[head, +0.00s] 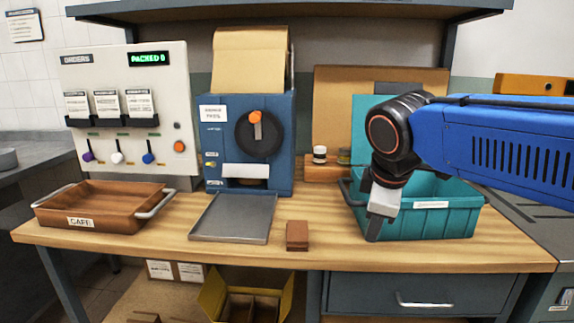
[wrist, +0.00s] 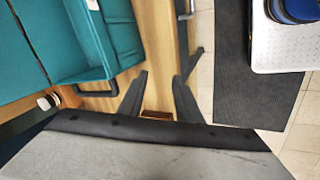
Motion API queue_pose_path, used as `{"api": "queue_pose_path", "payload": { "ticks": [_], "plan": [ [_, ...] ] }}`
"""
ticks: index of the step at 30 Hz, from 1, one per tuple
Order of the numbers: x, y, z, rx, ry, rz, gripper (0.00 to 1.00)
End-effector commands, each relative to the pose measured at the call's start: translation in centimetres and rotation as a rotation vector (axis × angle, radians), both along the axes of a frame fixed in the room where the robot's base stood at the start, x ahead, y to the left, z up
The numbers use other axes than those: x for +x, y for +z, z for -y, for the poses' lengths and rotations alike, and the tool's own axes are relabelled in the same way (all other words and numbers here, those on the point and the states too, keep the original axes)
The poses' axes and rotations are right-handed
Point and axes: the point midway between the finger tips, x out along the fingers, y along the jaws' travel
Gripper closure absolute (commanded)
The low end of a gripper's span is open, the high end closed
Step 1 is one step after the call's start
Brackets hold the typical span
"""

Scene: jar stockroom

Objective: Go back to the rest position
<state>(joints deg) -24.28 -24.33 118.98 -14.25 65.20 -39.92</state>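My gripper (head: 375,228) hangs over the right half of the wooden workbench (head: 330,258), in front of the left end of a teal crate (head: 450,222). In the wrist view, its two dark fingers (wrist: 160,77) stand apart with nothing between their tips, so it is open and empty. My blue arm reaches in from the right and hides part of the crate. The crate also shows at the upper left of the wrist view (wrist: 95,45).
A small brown block (head: 297,236) stands on the bench, left of my gripper. A grey tray (head: 232,220) lies before a blue machine (head: 275,135). A brown tray (head: 100,207) is at left, below an orders panel (head: 125,65). A small jar (head: 320,154) stands behind.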

Motion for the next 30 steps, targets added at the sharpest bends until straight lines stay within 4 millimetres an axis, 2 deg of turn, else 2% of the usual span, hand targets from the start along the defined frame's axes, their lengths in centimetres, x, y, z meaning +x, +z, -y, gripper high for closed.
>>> {"api": "queue_pose_path", "payload": {
  "ticks": [1, 6, 12, 15, 21, 30],
  "plan": [
    [-1.3, -1.1, 1.7, 0.041, -0.084, 0.000, 0.69],
    [-5.5, -5.1, 5.6, 0.188, -0.378, 0.003, 0.69],
    [-10.5, -10.2, 8.8, 0.360, -0.724, 0.013, 0.69],
    [-12.5, -12.4, 9.7, 0.432, -0.870, 0.020, 0.69],
    [-14.8, -15.0, 10.5, 0.520, -1.043, 0.030, 0.69],
    [-15.1, -15.5, 10.6, 0.534, -1.073, 0.030, 0.69]
  ]
}}
